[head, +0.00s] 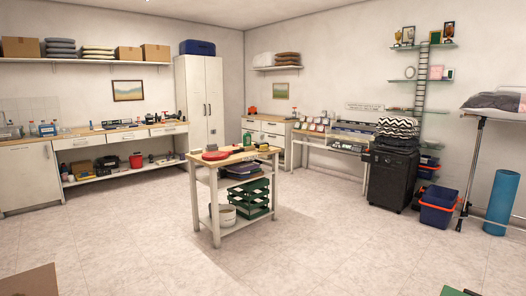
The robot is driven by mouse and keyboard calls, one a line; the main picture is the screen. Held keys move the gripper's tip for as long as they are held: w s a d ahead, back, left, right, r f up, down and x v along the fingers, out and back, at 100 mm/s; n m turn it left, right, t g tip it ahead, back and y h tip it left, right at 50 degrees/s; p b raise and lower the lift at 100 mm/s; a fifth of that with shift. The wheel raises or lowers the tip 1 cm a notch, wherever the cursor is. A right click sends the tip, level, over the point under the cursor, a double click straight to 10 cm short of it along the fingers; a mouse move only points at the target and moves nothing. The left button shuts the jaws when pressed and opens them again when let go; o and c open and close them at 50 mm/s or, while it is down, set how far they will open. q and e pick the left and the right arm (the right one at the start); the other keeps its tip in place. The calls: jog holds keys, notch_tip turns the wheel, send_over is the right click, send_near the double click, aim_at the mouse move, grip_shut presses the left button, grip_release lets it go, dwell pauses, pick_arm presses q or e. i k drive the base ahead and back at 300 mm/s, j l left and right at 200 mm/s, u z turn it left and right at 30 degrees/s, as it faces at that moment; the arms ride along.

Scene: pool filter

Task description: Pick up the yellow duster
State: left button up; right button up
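I cannot clearly make out a yellow duster. A small dark and yellowish item (263,147) lies at the right end of the small wooden-topped table (199,165) in the middle of the room; it is too small to identify. A red object (215,156) lies at the left end of the same tabletop, and a green bottle (247,139) stands near its back edge. Neither of my grippers can be made out in the head view, and the table is some distance ahead.
Open tiled floor surrounds the table. A green crate (254,200) and a white bucket (223,215) sit on its lower shelf. A brown box edge (30,283) shows at bottom left. A black cabinet (392,181), blue bins (437,207) and a metal-legged stand (472,172) line the right.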

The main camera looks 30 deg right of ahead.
aim_at(262, 148)
jog(key=i+l+z, duration=0.5)
jog(key=i, duration=0.2)
jog(key=i+l+z, duration=0.1)
jog(key=i+z, duration=0.5)
jog(key=i, duration=2.1)
